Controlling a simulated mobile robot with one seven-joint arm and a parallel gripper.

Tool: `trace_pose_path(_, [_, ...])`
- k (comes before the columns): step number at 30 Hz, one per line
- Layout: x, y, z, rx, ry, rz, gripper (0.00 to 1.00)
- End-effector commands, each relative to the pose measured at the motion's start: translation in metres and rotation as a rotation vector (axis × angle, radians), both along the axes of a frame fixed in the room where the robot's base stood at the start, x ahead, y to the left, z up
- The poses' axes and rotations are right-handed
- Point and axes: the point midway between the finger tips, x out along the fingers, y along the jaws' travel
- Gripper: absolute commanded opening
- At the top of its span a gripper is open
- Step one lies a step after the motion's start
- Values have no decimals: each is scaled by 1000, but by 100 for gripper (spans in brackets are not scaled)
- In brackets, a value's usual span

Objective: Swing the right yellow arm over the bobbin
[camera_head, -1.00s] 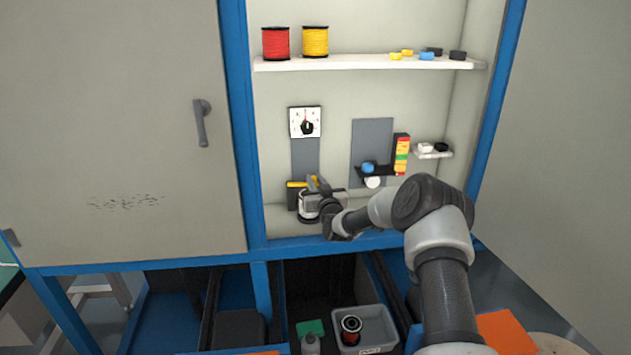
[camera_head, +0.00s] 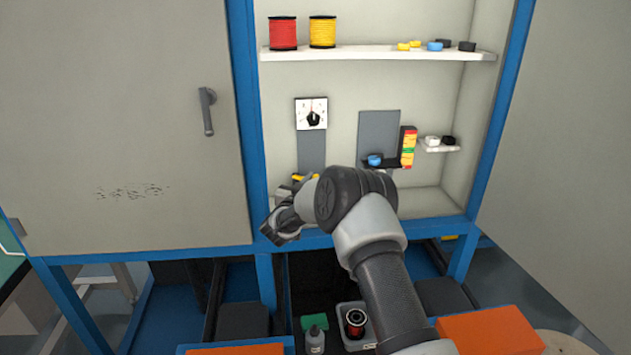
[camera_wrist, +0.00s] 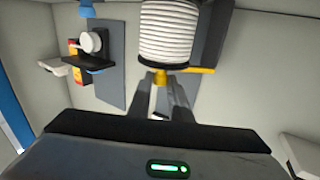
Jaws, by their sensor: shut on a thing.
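A white-wound bobbin (camera_wrist: 168,32) fills the top middle of the wrist view. In the head view my arm hides most of it. A yellow piece (camera_wrist: 160,76) shows at the bobbin's near end, between my fingertips. A yellow bar (camera_wrist: 202,70) runs to the right beside the bobbin. I cannot tell whether the two are one arm. In the head view a bit of yellow (camera_head: 299,177) shows just above my wrist. My gripper (camera_wrist: 162,82) is shut on the yellow piece, close to the bobbin. In the head view my gripper (camera_head: 282,222) is at the cabinet's lower left, its fingertips hidden.
A dial (camera_head: 313,116) is on the back wall above. A black bracket (camera_head: 381,162) and a small shelf (camera_head: 440,148) are to the right. The upper shelf (camera_head: 380,54) holds red and yellow spools. Blue posts frame the opening, and the cabinet's lower right floor looks clear.

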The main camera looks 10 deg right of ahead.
Motion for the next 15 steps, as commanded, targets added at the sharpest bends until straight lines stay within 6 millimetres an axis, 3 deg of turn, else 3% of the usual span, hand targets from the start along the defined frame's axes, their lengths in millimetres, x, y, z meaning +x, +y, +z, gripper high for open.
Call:
trace_pose_path(13, [0, 1, 2, 3, -3, -9, 0])
trace_pose_path(14, [0, 1, 2, 3, -3, -9, 23])
trace_pose_path(15, [0, 1, 2, 2, -3, -9, 30])
